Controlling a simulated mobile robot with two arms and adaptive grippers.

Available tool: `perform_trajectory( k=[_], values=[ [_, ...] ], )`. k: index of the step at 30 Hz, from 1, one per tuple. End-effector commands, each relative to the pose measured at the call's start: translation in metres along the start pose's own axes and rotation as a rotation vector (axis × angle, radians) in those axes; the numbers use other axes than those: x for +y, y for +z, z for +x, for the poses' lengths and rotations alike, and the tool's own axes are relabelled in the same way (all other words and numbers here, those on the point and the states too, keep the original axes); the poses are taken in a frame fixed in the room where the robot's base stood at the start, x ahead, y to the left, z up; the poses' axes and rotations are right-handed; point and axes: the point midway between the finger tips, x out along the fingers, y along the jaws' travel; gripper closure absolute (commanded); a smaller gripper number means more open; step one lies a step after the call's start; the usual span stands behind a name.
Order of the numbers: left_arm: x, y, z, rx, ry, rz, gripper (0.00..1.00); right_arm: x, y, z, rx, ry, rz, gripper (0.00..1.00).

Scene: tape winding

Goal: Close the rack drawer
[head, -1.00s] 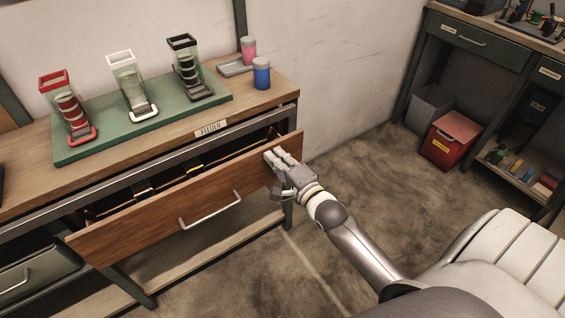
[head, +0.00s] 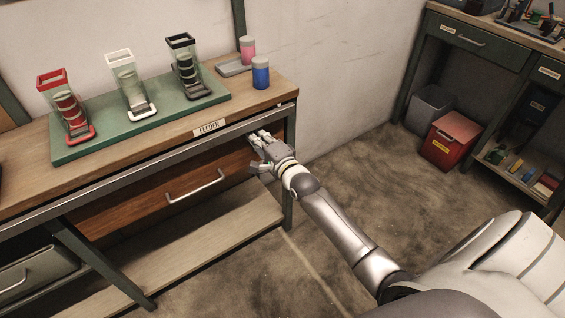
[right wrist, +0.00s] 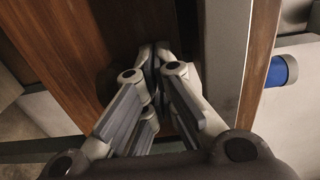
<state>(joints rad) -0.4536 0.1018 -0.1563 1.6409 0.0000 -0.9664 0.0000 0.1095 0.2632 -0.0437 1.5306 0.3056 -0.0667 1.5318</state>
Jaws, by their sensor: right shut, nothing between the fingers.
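The rack drawer (head: 150,205) has a wooden front with a metal bar handle (head: 195,185). In the head view its front sits under the bench top and its inside is hidden. My right gripper (head: 256,138) is shut and empty at the right end of the drawer front, just under the bench's metal edge. In the right wrist view the closed fingertips (right wrist: 153,52) are at the wooden drawer front (right wrist: 70,50); whether they touch it I cannot tell. The left gripper is not in view.
The bench top (head: 275,95) carries a green board (head: 155,125) with red, white and black holders, plus a blue container (head: 261,73) and a pink one (head: 248,50). A bench leg (head: 290,200) stands beside my right arm.

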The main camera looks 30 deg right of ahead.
Motion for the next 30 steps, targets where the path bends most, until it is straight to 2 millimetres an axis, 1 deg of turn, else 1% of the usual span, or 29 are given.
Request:
perform_trajectory(
  k=[1,5,8,15,21,25,30],
  values=[
    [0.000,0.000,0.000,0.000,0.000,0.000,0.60,-0.007,-0.001,0.002,0.002,-0.014,0.000,1.00],
    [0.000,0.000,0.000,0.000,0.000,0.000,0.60,-0.007,-0.001,-0.007,0.002,-0.015,0.000,1.00],
    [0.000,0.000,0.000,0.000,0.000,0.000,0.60,-0.005,-0.001,-0.023,0.001,-0.011,0.001,1.00],
    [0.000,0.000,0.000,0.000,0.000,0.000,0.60,-0.003,-0.001,-0.069,0.002,-0.007,0.001,1.00],
    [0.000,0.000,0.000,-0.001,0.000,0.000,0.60,-0.002,-0.001,-0.102,0.001,-0.004,0.000,1.00],
    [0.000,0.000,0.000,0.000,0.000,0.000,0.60,-0.003,-0.001,-0.116,0.002,-0.005,-0.001,1.00],
    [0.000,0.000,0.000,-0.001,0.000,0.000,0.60,-0.003,-0.001,-0.124,0.002,-0.006,0.000,1.00]
  ],
)
